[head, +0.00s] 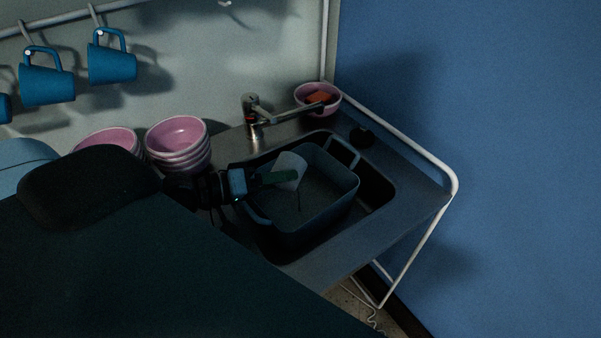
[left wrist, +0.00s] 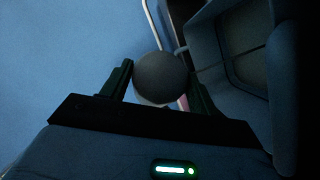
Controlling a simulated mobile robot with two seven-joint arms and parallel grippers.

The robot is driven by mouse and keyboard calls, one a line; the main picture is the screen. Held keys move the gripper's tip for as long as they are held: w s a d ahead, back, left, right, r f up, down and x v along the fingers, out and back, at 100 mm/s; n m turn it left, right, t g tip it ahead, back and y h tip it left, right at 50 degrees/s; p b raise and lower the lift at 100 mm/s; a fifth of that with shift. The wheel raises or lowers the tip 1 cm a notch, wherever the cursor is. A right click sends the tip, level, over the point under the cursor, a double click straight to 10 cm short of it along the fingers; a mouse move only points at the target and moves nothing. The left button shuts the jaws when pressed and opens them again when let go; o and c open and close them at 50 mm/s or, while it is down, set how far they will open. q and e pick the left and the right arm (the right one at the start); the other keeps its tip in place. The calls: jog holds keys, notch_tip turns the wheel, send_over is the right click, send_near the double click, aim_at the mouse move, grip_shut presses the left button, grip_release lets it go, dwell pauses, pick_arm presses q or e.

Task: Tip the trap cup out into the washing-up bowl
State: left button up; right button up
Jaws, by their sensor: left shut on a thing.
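The trap cup (head: 288,165), pale and whitish, is held tilted over the washing-up bowl (head: 327,212), a blue-grey rectangular tub with raised handles that stands in the sink. My left gripper (head: 292,177) is shut on the cup. A thin dark streak hangs below the cup inside the bowl; I cannot tell whether it is liquid. In the left wrist view the cup shows as a dark round face (left wrist: 161,76) with a pale edge between the two fingers. The bowl (left wrist: 246,30) is at the right there. The cup's inside is hidden. My right gripper is not in view.
The tap (head: 253,115) stands behind the sink, its spout reaching right. A pink bowl (head: 335,108) with an orange thing is at the back corner. Stacked pink bowls (head: 178,145) stand left of the sink. Blue mugs (head: 47,85) hang above. A blue wall (head: 500,120) closes the right side.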

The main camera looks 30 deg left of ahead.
pick_arm(q)
jog(key=shift+w+a+f+n+g+p, duration=0.1)
jog(key=shift+w+n+g+p, duration=0.1)
jog(key=shift+w+g, duration=0.15)
jog(key=shift+w+f+n+g+p, duration=0.1)
jog(key=shift+w+n+g, duration=0.15)
jog(key=shift+w, duration=0.1)
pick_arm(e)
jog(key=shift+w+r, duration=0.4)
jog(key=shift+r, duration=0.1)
pick_arm(q)
jog(key=shift+w+r+n+g+y+p, duration=0.15)
jog(key=shift+r+n+g+y+p, duration=0.15)
jog(key=shift+p, duration=0.25)
jog(key=shift+f, duration=0.1)
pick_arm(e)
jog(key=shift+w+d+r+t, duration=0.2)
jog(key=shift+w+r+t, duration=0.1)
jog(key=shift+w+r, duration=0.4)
pick_arm(q)
jog(key=shift+r, duration=0.2)
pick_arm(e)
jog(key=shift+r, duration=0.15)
pick_arm(q)
jog(key=shift+w+r+n+g, duration=0.15)
jog(key=shift+n+g, duration=0.1)
jog(key=shift+g, duration=0.35)
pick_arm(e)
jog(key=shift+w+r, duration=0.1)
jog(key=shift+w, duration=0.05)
